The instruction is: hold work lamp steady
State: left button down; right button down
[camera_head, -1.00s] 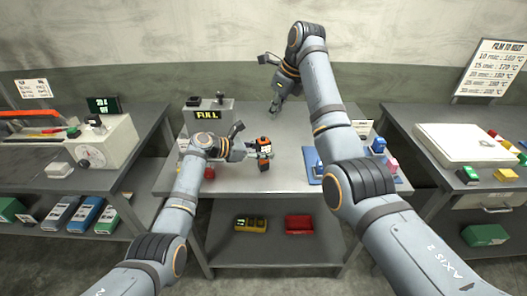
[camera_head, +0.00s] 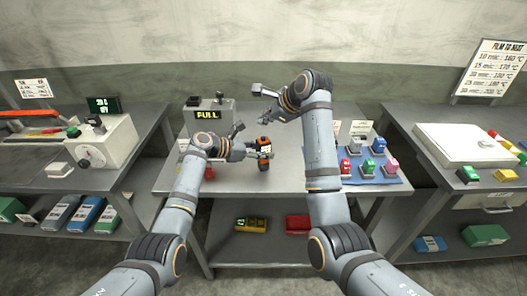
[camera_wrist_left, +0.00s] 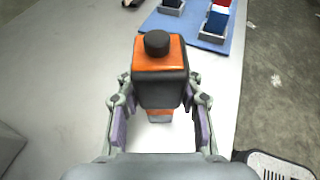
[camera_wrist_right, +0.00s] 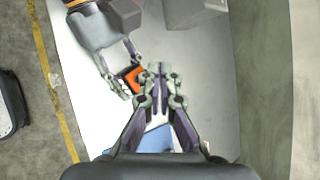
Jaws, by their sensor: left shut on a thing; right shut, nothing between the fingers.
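The work lamp, an orange and black block with a dark round knob on top, stands upright on the middle table (camera_head: 230,183) in the head view (camera_head: 264,163). My left gripper (camera_head: 262,152) is shut on it from the left. The left wrist view shows the lamp (camera_wrist_left: 160,62) between the two fingers (camera_wrist_left: 158,112). My right gripper (camera_head: 255,114) is shut and empty behind the lamp, pointing left over the table. In the right wrist view its closed fingertips (camera_wrist_right: 158,72) appear beside the lamp (camera_wrist_right: 131,78); touching cannot be told.
A grey box marked FULL (camera_head: 222,124) stands at the table's back left. A blue mat (camera_head: 372,178) with several coloured blocks in holders lies at the right. A red object (camera_head: 208,173) sits near my left wrist. Yellow (camera_head: 252,225) and red (camera_head: 299,224) items are on the lower shelf.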

aim_at(264, 143)
jog(key=shift+f, duration=2.2)
jog(key=shift+f, duration=0.1)
jog(key=shift+f, duration=0.3)
jog(key=shift+f, duration=0.2)
jog(key=shift+r, duration=0.65)
notch_tip(264, 143, up, 6)
dwell(0.4)
